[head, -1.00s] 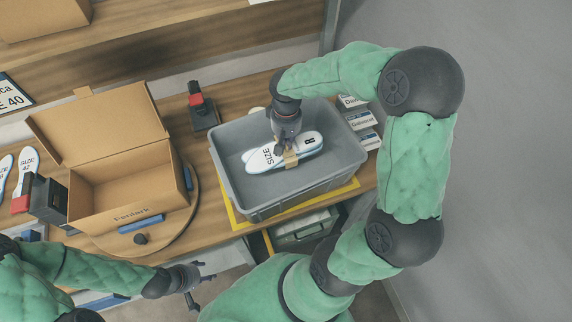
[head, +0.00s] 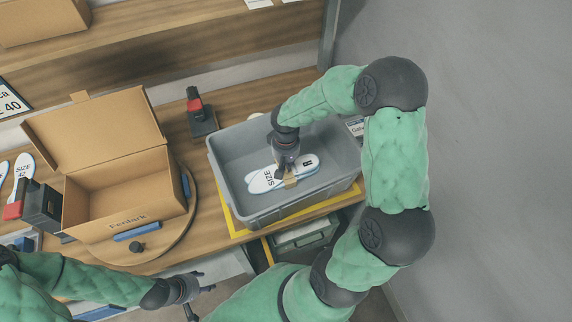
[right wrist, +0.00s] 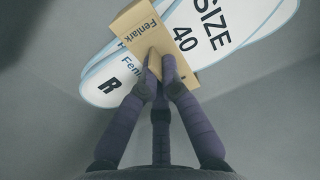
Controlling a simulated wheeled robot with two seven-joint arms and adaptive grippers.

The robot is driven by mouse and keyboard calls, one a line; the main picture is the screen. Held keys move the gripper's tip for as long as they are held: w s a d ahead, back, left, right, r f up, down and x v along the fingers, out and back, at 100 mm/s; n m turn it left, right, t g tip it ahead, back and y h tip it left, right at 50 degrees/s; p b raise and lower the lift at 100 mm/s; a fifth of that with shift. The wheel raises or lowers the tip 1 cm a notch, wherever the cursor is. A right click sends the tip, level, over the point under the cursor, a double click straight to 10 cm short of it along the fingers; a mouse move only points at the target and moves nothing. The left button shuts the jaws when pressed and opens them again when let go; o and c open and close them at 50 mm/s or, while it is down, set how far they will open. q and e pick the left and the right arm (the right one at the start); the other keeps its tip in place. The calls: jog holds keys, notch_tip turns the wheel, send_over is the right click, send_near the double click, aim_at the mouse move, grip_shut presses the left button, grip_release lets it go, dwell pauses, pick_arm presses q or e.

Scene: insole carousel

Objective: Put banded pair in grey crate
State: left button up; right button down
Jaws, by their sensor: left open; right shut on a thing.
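The banded pair (head: 265,180) is two white insoles with blue edges, marked SIZE 40 and R, held by a tan Fenlark band. It also shows in the right wrist view (right wrist: 225,30). My right gripper (head: 287,175) is shut on the band, seen closely in the right wrist view (right wrist: 160,75). The pair is inside the walls of the grey crate (head: 240,205), low in it; whether it touches the floor I cannot tell. My left gripper (head: 203,293) is open and empty in front of the table, at the lower left.
An open cardboard box (head: 125,200) stands on a round wooden turntable (head: 165,245) left of the crate. A black and red device (head: 200,115) stands behind them. A yellow outline (head: 235,222) surrounds the crate's base. Loose insoles lie at far left.

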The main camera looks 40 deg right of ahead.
jog(key=shift+f, duration=0.2)
jog(key=c, duration=1.4)
grip_release()
jog(key=shift+r, duration=0.15)
jog(key=shift+r, duration=0.3)
notch_tip(320, 180, up, 12)
jog(key=shift+f+p, duration=0.2)
jog(key=shift+p, duration=1.05)
